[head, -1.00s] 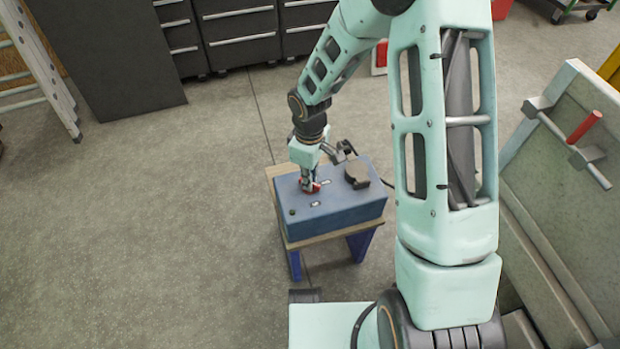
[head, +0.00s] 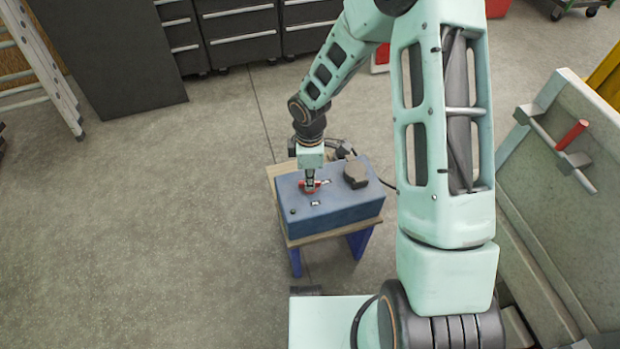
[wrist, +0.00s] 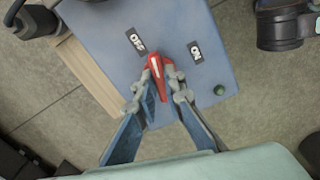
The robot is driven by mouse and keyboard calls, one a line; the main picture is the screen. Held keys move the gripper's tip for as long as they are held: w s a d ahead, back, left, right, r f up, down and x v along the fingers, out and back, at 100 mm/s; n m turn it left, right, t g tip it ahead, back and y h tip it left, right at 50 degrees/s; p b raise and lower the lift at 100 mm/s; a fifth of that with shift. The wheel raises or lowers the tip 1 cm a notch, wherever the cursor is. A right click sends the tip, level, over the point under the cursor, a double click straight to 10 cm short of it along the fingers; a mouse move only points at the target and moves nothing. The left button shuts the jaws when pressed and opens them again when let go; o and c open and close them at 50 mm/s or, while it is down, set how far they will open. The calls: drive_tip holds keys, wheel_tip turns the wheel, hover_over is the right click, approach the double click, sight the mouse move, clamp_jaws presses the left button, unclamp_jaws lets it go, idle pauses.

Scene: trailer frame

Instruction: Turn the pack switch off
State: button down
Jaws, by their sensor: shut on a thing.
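The pack switch is a red handle (wrist: 161,70) with a white line, on top of a blue box (head: 340,208). In the wrist view its tip points between the OFF label (wrist: 136,40) and the ON label (wrist: 196,52), leaning nearer to OFF. My gripper (wrist: 160,84) is shut on the red handle, with one finger on each side. In the head view my gripper (head: 310,184) reaches down onto the box top, and part of the red handle shows around the fingertips. The handle's base is partly hidden by the fingers.
A green button or lamp (wrist: 219,90) sits near the box corner. A dark connector (head: 356,174) with a cable is on the box's right side. The box stands on a small wooden-topped stand (head: 330,234) with blue legs. Floor to the left is clear.

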drive_tip(key=shift+n, duration=0.3)
drive_tip(key=shift+r+n+p, duration=0.1)
drive_tip(key=shift+n+p, duration=0.6)
drive_tip(key=shift+n, duration=0.8)
drive_tip(key=c, duration=1.9)
unclamp_jaws()
drive_tip(key=shift+c, duration=0.2)
